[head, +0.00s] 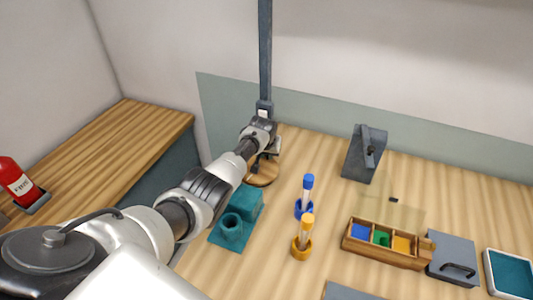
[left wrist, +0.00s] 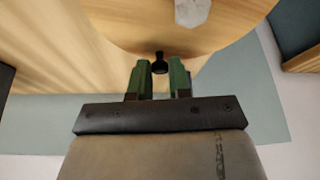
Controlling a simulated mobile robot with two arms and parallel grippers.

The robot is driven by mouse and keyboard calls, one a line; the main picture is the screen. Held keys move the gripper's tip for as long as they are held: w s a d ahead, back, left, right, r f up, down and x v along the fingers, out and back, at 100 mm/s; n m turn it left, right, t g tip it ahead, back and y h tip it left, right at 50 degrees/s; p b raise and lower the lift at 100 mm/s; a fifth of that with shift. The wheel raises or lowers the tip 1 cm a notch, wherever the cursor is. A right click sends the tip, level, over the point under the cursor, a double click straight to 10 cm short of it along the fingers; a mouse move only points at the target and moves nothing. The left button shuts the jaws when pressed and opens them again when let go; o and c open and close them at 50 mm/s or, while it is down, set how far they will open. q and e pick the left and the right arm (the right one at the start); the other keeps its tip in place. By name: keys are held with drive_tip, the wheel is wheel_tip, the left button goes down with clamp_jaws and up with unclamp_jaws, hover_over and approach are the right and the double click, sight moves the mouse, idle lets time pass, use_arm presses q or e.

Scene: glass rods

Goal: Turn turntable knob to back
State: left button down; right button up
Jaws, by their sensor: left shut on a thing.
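The turntable (head: 262,178) is a round wooden disc on the table by the back panel, partly hidden behind my left arm in the head view. The disc (left wrist: 170,35) fills the top of the left wrist view. Its small black knob (left wrist: 160,62) sits at the disc's rim. My left gripper (head: 264,160) reaches over the turntable, and its green fingers (left wrist: 160,75) stand on either side of the knob, shut on it. A pale faceted object (left wrist: 192,12) stands on the disc. My right gripper is not in view.
A wooden tray (head: 385,258) with coloured compartments lies further right. A grey post (head: 265,50) rises behind the turntable.

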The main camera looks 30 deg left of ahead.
sight(264, 168)
use_arm(q)
drive_tip(key=shift+r, duration=0.1)
idle(0.4)
drive_tip(key=c, duration=1.1)
unclamp_jaws()
drive_tip(key=shift+o, duration=0.2)
drive_tip(key=shift+r, duration=0.1)
drive_tip(key=shift+s+r, duration=0.1)
drive_tip(key=shift+r, duration=0.1)
drive_tip(key=p+v, duration=0.1)
drive_tip(key=v, duration=0.9)
